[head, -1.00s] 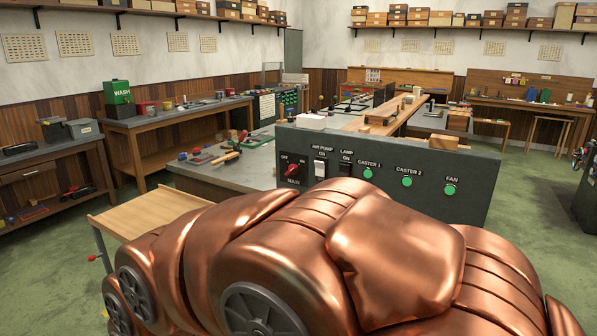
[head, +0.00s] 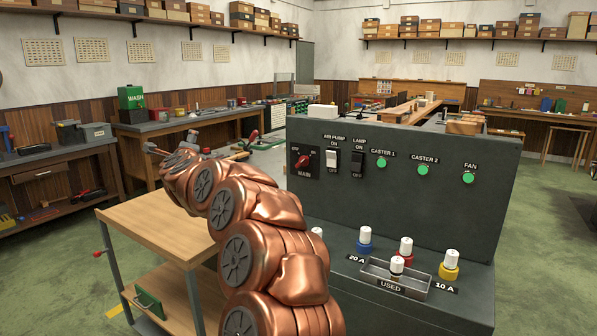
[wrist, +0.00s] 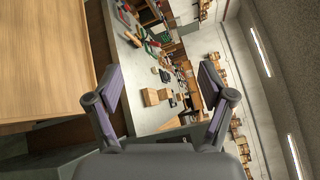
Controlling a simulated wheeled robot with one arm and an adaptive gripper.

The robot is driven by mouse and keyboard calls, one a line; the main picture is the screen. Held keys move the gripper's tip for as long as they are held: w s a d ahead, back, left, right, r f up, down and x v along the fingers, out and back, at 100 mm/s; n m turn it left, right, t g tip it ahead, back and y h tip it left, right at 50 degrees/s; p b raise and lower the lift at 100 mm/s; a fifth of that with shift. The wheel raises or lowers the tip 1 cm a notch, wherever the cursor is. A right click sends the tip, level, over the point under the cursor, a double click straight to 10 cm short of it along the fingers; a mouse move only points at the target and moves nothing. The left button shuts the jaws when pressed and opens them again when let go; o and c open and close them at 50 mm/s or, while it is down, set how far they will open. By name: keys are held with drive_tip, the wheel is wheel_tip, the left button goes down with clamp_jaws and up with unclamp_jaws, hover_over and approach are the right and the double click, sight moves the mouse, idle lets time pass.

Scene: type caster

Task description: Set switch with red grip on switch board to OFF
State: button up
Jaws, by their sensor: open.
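The MAIN switch with a red grip (head: 304,160) is on the left end of the dark green switch board (head: 400,205) in the head view. Its grip appears tilted to the upper right, towards the ON side, though it is small. My gripper (head: 168,143) is left of the board, above the back of a wooden cart, clear of the switch. In the wrist view my gripper (wrist: 159,78) has its two fingers spread with nothing between them. The switch board's face cannot be made out in the wrist view.
A wooden cart (head: 140,222) stands left of the board, below my arm. Fuses and a USED tray (head: 375,279) are on the ledge below. Benches stand behind.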

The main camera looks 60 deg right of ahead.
drive_tip(key=s+d+f+m+g+h+b, duration=0.1)
drive_tip(key=s+d+f+m+g+h, duration=0.2)
drive_tip(key=d, duration=0.4)
drive_tip(key=s+d+f+m+g+h, duration=0.25)
drive_tip(key=s+d+m, duration=0.2)
drive_tip(key=d, duration=0.25)
drive_tip(key=m+g+h+b, duration=0.1)
drive_tip(key=m+g, duration=0.6)
drive_tip(key=g, duration=0.1)
approach(300, 162)
drive_tip(key=d, duration=0.3)
drive_tip(key=shift+w+d+p, duration=0.1)
drive_tip(key=shift+d+p, duration=0.4)
drive_tip(key=shift+d, duration=1.25)
drive_tip(key=shift+w+d+f+p, duration=0.15)
drive_tip(key=shift+d+p, duration=0.4)
drive_tip(key=shift+d, duration=1.2)
drive_tip(key=shift+c, duration=0.2)
drive_tip(key=c, duration=1.1)
